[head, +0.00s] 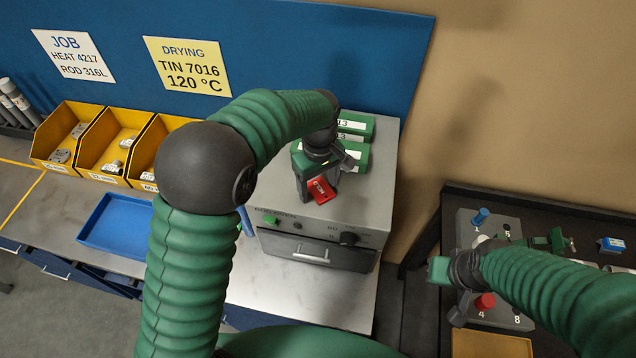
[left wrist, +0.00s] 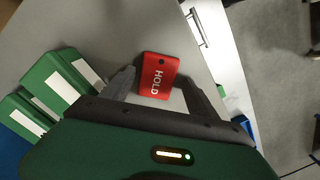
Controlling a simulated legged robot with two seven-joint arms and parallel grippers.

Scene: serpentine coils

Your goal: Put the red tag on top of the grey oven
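The red tag (head: 321,191), lettered HOLD, is on the grey oven (head: 376,187), near the front edge of its top. My left gripper (head: 317,187) is low over the oven top, with its fingers on either side of the tag. In the left wrist view the tag (left wrist: 158,76) shows between the two spread fingers, with a narrow gap on each side, so this gripper looks open. My right gripper (head: 448,283) is over the dark bench at the right; its fingers are too unclear to judge.
Green boxes with white labels (head: 357,125) stand at the back of the oven top, close to my left gripper. Yellow bins (head: 103,145) and a blue tray (head: 115,222) are left on the bench. A grey panel with coloured knobs (head: 502,314) lies beneath my right gripper.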

